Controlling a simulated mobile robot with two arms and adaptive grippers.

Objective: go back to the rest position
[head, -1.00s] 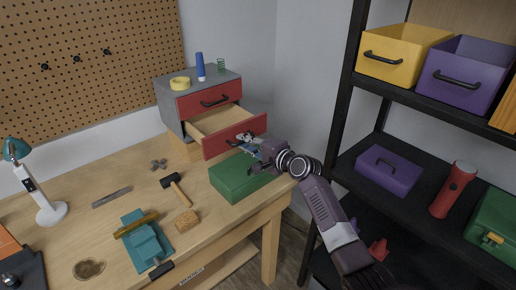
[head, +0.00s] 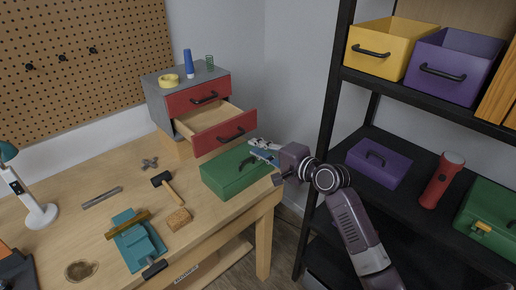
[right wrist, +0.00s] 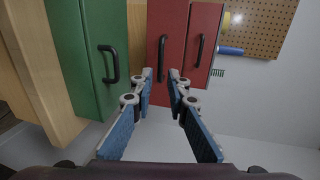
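My right gripper (head: 262,151) is beside the right end of the green box (head: 232,178) on the workbench, in front of the open lower drawer. In the right wrist view its two blue-padded fingers (right wrist: 160,80) stand apart with nothing between them. The red drawer front (right wrist: 167,45) with its black handle shows beyond the fingertips, apart from them. The lower drawer (head: 226,133) of the small grey cabinet is pulled out. My left gripper is not in the head view.
The workbench (head: 110,225) holds a hammer (head: 168,185), a teal vise (head: 135,240), a sponge-like block (head: 179,219) and a lamp (head: 36,212). A black shelf (head: 330,120) at the right carries a purple box (head: 378,163), a red flashlight (head: 441,180) and bins.

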